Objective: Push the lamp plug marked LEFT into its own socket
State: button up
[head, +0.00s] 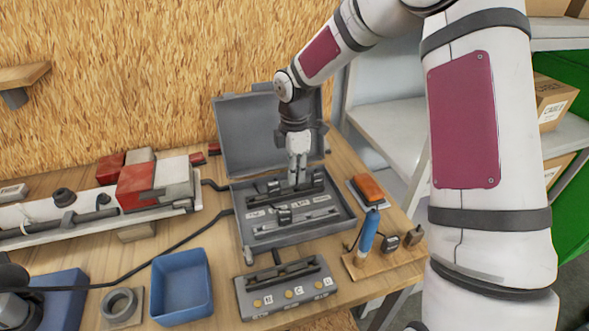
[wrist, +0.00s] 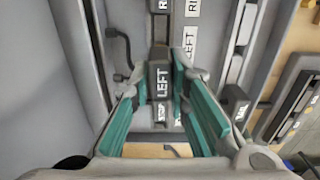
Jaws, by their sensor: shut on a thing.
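The lamp plug marked LEFT (wrist: 162,83) is a dark block with white lettering, between the teal-lined fingers of my gripper (wrist: 166,72) in the wrist view. My gripper (head: 297,178) is shut on it, pointing down into the open grey case (head: 247,217) in the head view. The plug is over a dark strip in the case; I cannot tell whether it touches anything below. A white LEFT label (wrist: 192,8) lies beside that strip, near the top of the wrist view. The socket opening is hidden or too small to make out.
The case lid (head: 245,130) stands up behind my gripper. A grey socket panel (head: 285,287) lies in front. A wooden board (head: 375,265) with a blue-handled tool (head: 367,232) is at the right. A blue bin (head: 182,285) and lamp bar (head: 70,218) are left.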

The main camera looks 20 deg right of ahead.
jog(key=shift+f, duration=0.1)
dwell(0.3)
jog(key=shift+f, duration=0.5)
jog(key=shift+f, duration=0.1)
jog(key=shift+f, duration=0.5)
jog(key=shift+f+b, duration=0.4)
jog(key=shift+f, duration=0.1)
dwell(0.7)
jog(key=o, duration=0.8)
jog(key=shift+o, duration=0.7)
jog(key=shift+o, duration=1.4)
